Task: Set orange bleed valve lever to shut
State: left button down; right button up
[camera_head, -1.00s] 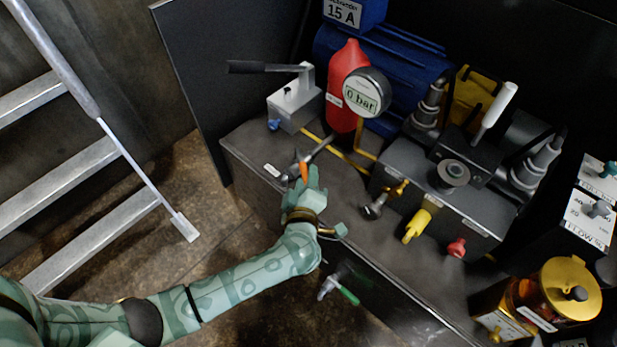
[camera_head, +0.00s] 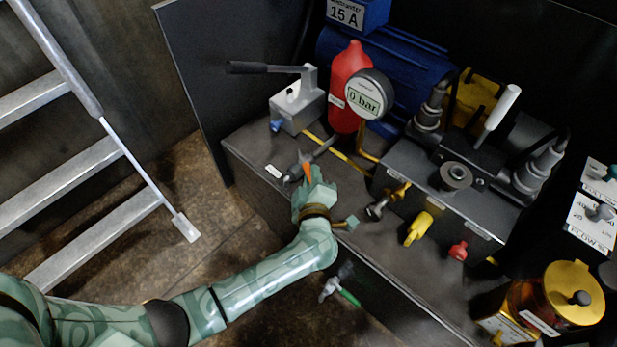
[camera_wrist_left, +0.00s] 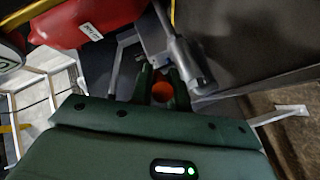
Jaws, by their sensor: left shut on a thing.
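The orange bleed valve lever (camera_head: 307,170) sits on a grey valve body (camera_head: 293,172) at the left front of the dark bench top. My left gripper (camera_head: 310,180) is at the lever, shut on it. In the left wrist view the orange lever end (camera_wrist_left: 162,91) shows between the two green fingers, with the grey valve and pipe (camera_wrist_left: 185,60) just beyond. The fingers hide part of the lever in the head view. My right gripper is not in view.
A red bottle (camera_head: 350,85) and a gauge reading 0 bar (camera_head: 366,95) stand behind the valve. A grey hand pump (camera_head: 296,108) is at back left. Brass, yellow (camera_head: 418,228) and red knobs (camera_head: 458,250) lie to the right. A green-handled tap (camera_head: 347,296) is below.

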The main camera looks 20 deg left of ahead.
pick_arm(q)
jog(key=shift+w+d+n+g+y, duration=0.35)
jog(key=shift+n+g+y, duration=0.15)
jog(key=shift+n+y, duration=0.3)
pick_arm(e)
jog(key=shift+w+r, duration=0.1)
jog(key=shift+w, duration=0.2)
pick_arm(q)
jog(key=c, duration=1.3)
grip_release()
jog(key=shift+c, duration=0.2)
